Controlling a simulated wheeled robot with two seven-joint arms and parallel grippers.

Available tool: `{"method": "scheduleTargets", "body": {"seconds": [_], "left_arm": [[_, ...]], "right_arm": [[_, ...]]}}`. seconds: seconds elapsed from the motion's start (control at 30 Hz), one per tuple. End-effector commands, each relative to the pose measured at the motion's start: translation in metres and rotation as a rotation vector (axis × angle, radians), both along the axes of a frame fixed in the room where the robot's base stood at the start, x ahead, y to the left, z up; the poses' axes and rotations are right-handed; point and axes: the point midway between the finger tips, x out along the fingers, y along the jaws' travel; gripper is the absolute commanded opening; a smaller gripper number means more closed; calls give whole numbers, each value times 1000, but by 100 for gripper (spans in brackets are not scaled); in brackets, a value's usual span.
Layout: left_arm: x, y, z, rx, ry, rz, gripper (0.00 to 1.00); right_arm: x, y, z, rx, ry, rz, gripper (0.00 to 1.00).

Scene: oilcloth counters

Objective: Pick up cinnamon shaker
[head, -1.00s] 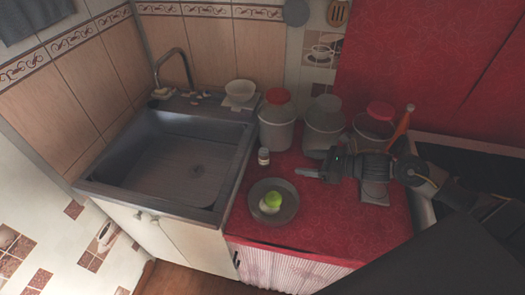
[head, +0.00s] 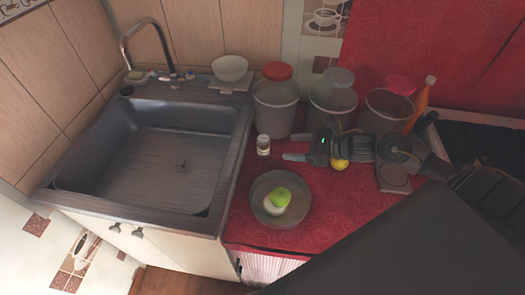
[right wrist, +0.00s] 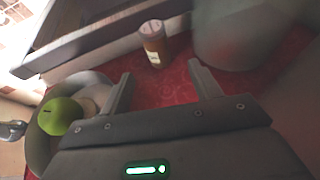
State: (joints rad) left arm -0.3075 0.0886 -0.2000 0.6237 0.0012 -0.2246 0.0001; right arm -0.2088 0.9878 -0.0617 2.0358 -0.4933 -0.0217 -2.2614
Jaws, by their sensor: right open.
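The cinnamon shaker (head: 263,145) is a small jar with a pale lid, upright on the red counter between the sink and my right gripper. In the right wrist view the shaker (right wrist: 153,43) shows brown with a pale label and lies ahead of the fingers, apart from them. My right gripper (head: 287,146) is open and empty, its fingers pointing left toward the shaker, a short gap away. In the right wrist view the open fingers (right wrist: 160,84) stand either side of bare red cloth. My left gripper is not in view.
A grey bowl (head: 262,213) with a green apple (head: 280,196) stands in front of the shaker. Several bins, one a red-lidded bin (head: 275,103), stand behind. The sink (head: 140,160) is to the left. A yellow fruit (head: 340,165) lies below my right gripper.

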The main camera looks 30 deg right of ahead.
Motion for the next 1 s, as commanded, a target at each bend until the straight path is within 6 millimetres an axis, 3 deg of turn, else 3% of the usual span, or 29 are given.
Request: {"method": "scheduleTargets", "body": {"seconds": [0.2,0.5,0.77,1.0], "left_arm": [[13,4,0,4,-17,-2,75],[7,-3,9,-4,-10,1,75],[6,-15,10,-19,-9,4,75],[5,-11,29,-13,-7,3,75]], "right_arm": [[4,3,-2,1,-1,0,63],[35,29,-17,3,-2,0,63],[41,37,-23,0,0,3,63],[61,58,-26,5,0,2,63]]}}
